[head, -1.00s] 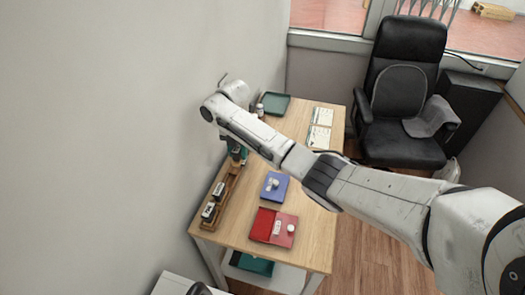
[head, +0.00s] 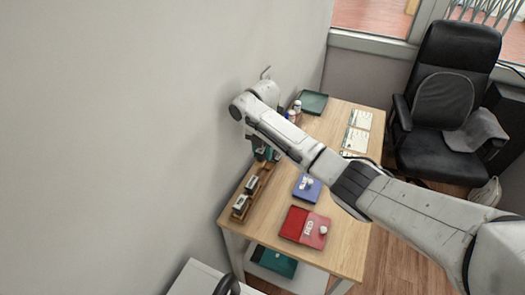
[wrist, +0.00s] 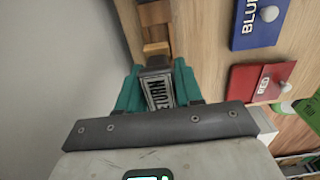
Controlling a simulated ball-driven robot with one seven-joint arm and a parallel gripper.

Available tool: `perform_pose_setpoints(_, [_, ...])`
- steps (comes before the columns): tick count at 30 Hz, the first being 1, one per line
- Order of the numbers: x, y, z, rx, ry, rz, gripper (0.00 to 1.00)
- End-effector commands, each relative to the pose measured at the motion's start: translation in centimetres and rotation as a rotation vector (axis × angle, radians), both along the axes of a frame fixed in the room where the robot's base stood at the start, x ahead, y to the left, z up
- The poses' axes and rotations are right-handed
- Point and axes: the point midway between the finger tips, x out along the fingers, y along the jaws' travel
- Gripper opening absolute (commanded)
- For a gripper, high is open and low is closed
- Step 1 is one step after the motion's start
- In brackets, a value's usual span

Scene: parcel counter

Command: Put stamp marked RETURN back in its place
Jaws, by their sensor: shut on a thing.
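The stamp marked RETURN (wrist: 160,93) is between the teal fingers of my gripper (wrist: 157,82) in the wrist view. Its label reads "ETURN", with the first letter hidden. My gripper is shut on it. In the head view my gripper (head: 264,154) is at the far end of the wooden stamp rack (head: 262,180), by the wall. The rack also shows just beyond the stamp in the wrist view (wrist: 155,32). I cannot tell whether the held stamp touches the rack.
A blue ink pad (head: 307,187) and a red ink pad (head: 305,227) lie right of the rack. A green tray (head: 313,102), small bottles (head: 295,110) and papers (head: 357,130) are farther back. The wall is close on the left.

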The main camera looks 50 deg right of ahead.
Motion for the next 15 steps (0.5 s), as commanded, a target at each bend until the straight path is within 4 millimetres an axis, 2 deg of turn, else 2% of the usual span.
perform_pose_setpoints(10, [0.0, 0.0, -2.1, 0.0, 0.0, 0.0, 0.0])
perform_pose_setpoints(15, [0.0, 0.0, -1.8, 0.0, 0.0, 0.0, 0.0])
